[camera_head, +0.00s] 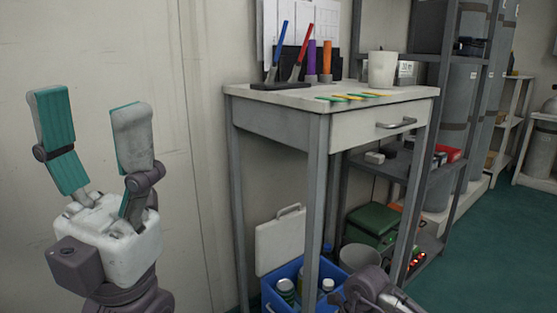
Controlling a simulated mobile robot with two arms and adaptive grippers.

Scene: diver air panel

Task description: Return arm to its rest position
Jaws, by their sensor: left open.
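My left gripper (95,128) is raised at the left of the head view, fingers pointing up. Its two teal-lined fingers are spread apart with nothing between them. It stands in front of the pale wall, left of the grey table (275,125), and looks clear of it. A dark arm part of mine (375,292) shows at the bottom edge, in front of the table's lower part. Its fingertips are not visible, so my right gripper does not show.
Below stands an open blue cooler (270,296) with cans. A shelf rack (450,110) stands behind at the right. Green floor (490,255) is free at the right.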

